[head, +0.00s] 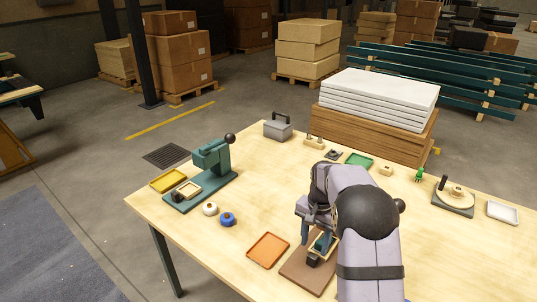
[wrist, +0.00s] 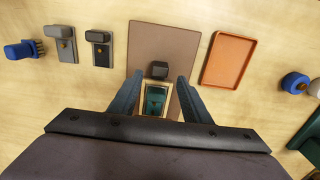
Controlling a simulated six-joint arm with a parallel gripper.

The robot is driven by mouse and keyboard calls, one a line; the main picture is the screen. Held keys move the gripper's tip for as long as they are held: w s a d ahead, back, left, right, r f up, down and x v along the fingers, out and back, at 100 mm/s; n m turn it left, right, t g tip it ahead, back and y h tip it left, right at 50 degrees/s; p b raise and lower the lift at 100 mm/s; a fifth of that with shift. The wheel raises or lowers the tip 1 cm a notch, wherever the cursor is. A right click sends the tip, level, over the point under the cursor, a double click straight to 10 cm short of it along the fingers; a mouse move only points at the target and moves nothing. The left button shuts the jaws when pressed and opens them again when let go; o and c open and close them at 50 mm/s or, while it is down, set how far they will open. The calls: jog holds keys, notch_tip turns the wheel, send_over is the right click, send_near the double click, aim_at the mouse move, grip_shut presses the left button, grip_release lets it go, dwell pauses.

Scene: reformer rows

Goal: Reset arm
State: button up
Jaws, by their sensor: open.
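My gripper (wrist: 160,77) is open above a brown board (wrist: 150,38). In the wrist view its two blue-grey fingers stand on either side of a small pale frame with a dark green piece (wrist: 154,100) in it. A small dark block (wrist: 159,70) sits on the board just beyond the frame. Whether the fingers touch anything is hard to tell. In the head view the gripper hangs low over the brown board (head: 300,272) at the table's front, and my arm hides part of it.
An orange tray (head: 267,250) lies beside the board. A green lever press (head: 212,163), yellow tray (head: 168,180), and white and blue round pieces (head: 227,219) stand left. A blue brush (wrist: 20,50) and two grey tools (wrist: 98,45) lie on the board's other side.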

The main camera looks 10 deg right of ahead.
jog(key=s+a+r+n, duration=0.1)
jog(key=s+a+n, duration=0.35)
jog(key=s, duration=0.85)
jog(key=s+a+r+n, duration=0.1)
jog(key=s+a+n, duration=0.35)
jog(key=s, duration=0.95)
notch_tip(320, 180, down, 15)
jog(key=b, duration=1.4)
jog(key=shift+d+r+b, duration=0.15)
jog(key=shift+d+b, duration=0.2)
jog(key=shift+b, duration=0.05)
jog(key=shift+w, duration=0.1)
